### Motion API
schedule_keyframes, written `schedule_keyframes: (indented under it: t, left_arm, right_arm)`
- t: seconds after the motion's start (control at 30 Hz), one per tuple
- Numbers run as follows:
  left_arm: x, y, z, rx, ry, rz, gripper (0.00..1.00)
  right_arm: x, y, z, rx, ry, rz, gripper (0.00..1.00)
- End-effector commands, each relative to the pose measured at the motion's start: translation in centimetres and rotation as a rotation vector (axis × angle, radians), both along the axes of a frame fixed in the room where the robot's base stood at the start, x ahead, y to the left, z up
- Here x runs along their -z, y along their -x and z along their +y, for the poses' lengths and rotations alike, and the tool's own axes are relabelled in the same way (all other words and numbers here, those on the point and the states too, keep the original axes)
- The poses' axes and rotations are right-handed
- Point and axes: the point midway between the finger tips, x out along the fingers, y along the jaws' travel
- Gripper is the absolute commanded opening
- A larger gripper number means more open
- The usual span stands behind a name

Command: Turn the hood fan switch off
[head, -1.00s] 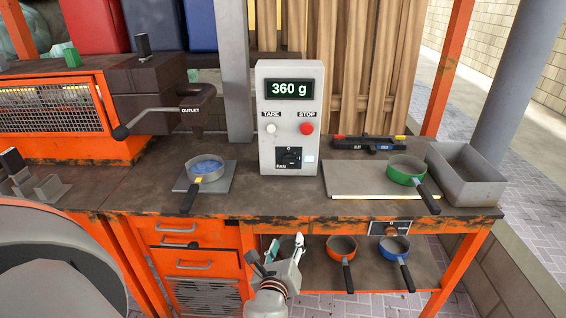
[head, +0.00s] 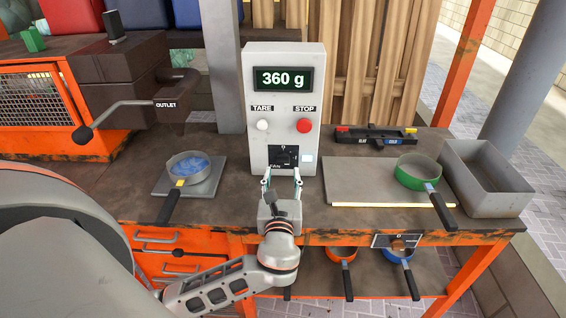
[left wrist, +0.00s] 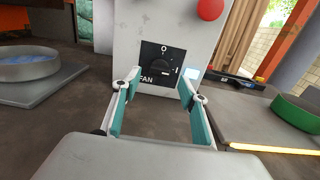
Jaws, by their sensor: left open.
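The fan switch (left wrist: 163,66) is a black square plate with a rotary knob, marked FAN at its lower left and O at its top. It sits low on the front of the grey control box (head: 253,126); in the head view the switch (head: 283,157) is partly covered by my gripper. The knob's exact angle is hard to tell. My left gripper (head: 283,178) is open and empty, its fingers pointing at the switch. In the left wrist view its teal-padded fingers (left wrist: 158,90) stand apart on either side below the switch, not touching the knob. My right gripper is not in view.
The bench before the box is clear.

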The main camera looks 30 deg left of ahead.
Motion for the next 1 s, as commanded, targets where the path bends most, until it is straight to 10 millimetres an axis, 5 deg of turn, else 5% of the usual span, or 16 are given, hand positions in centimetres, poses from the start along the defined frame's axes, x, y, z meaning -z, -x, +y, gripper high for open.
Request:
schedule_keyframes:
  t: [0.3,0.7,0.87,1.0]
  left_arm:
    - [0.0,-3.8,2.3,0.001,0.0,0.0,0.43]
    - [0.0,-4.6,2.8,0.001,0.001,0.001,0.43]
    - [0.0,-4.5,2.8,0.001,0.001,0.001,0.05]
    - [0.0,-4.5,2.8,0.001,0.001,0.0,0.05]
  right_arm:
    - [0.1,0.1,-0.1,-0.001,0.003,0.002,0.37]
    - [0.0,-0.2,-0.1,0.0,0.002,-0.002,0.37]
    - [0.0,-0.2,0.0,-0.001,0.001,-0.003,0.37]
    - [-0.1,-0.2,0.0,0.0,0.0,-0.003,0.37]
